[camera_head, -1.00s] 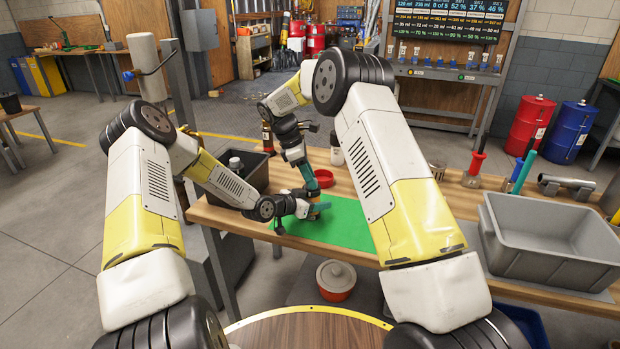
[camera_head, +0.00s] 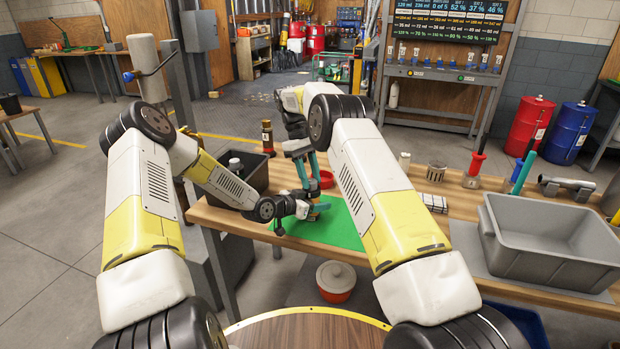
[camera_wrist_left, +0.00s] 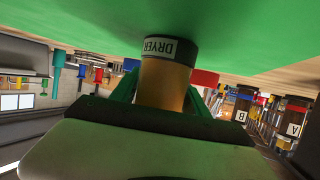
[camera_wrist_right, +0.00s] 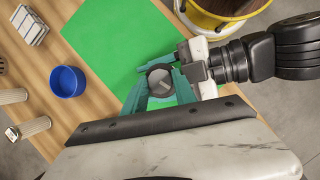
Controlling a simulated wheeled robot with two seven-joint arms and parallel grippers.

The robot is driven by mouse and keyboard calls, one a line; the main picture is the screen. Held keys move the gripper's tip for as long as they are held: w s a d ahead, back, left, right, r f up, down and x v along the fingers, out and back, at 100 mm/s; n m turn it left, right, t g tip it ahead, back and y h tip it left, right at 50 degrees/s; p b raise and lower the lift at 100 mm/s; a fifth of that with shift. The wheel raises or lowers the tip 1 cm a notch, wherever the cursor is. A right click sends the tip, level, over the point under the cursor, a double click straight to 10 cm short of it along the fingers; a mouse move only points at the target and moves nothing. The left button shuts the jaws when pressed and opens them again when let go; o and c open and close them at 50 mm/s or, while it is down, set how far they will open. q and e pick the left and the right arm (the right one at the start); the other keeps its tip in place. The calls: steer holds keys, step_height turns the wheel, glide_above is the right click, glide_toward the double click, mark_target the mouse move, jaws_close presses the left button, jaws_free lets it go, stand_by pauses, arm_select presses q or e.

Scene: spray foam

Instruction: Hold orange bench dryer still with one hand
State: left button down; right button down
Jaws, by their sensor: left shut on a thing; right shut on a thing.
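The orange bench dryer (camera_wrist_left: 168,82) is a short cylinder with a dark end and a DRYER label. It appears upside down in the left wrist view and stands against the green mat (camera_head: 345,232). My left gripper (camera_wrist_left: 160,98) is shut on its orange body, with a green finger on each side. My right gripper (camera_wrist_right: 160,88) is shut around the dryer's round dark top (camera_wrist_right: 160,82), with teal fingers on both sides, seen from above. In the head view, my right gripper (camera_head: 311,188) comes down from above and my left gripper (camera_head: 308,208) comes in low, largely hiding the dryer.
A red bowl (camera_head: 326,179) stands just behind the mat. A blue bowl (camera_wrist_right: 67,81) shows beside the mat in the right wrist view. A dark bin (camera_head: 250,172) stands at left, a grey tub (camera_head: 548,240) at right.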

steer(key=shift+w+m+y, duration=0.1)
steer(key=shift+m+y, duration=0.2)
steer(key=shift+m, duration=0.6)
arm_select(q)
steer(key=shift+d, duration=0.1)
arm_select(e)
steer(key=c, duration=1)
jaws_free()
